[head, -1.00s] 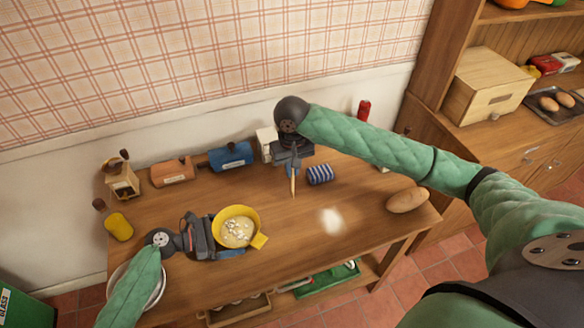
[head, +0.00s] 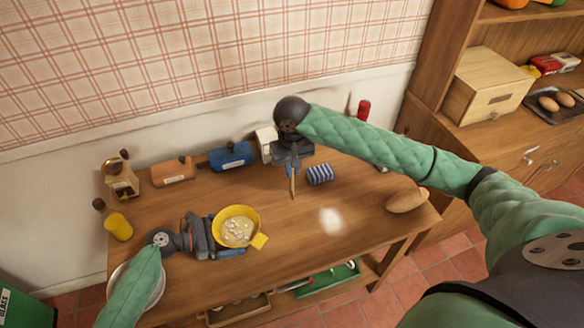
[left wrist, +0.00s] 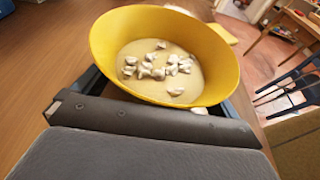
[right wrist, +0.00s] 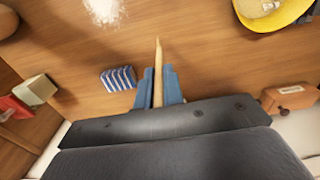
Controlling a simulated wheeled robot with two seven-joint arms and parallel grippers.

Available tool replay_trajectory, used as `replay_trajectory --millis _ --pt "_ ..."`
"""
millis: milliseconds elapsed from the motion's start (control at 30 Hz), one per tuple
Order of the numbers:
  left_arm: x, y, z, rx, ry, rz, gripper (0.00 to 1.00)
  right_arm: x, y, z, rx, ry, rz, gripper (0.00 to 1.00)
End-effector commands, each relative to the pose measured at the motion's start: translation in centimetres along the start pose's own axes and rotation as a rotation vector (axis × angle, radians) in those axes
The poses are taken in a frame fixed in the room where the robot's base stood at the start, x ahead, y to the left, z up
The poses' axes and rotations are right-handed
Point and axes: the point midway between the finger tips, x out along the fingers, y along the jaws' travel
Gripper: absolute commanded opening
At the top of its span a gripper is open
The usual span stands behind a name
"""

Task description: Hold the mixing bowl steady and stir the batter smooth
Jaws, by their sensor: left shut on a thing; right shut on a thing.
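The yellow mixing bowl (head: 237,212) stands at the table's front left with pale batter (head: 238,228) in it; white lumps lie on the batter. My left gripper (head: 226,248) is shut on the bowl at its left side. The left wrist view shows the bowl (left wrist: 112,42) between the blue fingers and the lumpy batter (left wrist: 195,85). My right gripper (head: 292,170) is shut on a thin wooden utensil (head: 292,188). It points down over the table, right of and behind the bowl, apart from it. In the right wrist view the utensil (right wrist: 158,75) sits between the blue fingers.
A blue-striped item (head: 320,174) lies right of my right gripper. White powder (head: 331,221) is spilled on the table (head: 290,240), with a bread loaf (head: 407,201) at the right. Blue (head: 230,157) and orange (head: 172,172) containers line the back. A yellow cylinder (head: 119,227) stands at the left.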

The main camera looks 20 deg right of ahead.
Motion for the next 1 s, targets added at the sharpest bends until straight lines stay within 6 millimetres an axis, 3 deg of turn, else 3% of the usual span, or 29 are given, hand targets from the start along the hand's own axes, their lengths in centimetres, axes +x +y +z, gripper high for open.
replay_trajectory --millis 300,333,400,667,867,1000 --pt "0.0 0.0 0.0 0.0 0.0 0.0 0.85 0.0 0.0 0.0 0.0 0.0 0.0 0.0" --pt "0.0 0.0 0.0 0.0 0.0 0.0 0.85 0.0 0.0 0.0 0.0 0.0 0.0 0.08" --pt "0.0 0.0 0.0 0.0 0.0 0.0 0.85 0.0 0.0 0.0 0.0 0.0 0.0 0.0" --pt "0.0 0.0 0.0 0.0 0.0 0.0 0.85 -0.9 -0.1 -0.7 0.002 -0.016 -0.034 0.0" --pt "0.0 0.0 0.0 0.0 0.0 0.0 0.85 -5.0 -2.9 -3.0 -0.034 -0.056 -0.106 0.0" --pt "0.0 0.0 0.0 0.0 0.0 0.0 0.85 -7.9 -7.2 -2.4 -0.104 -0.092 -0.152 0.0"
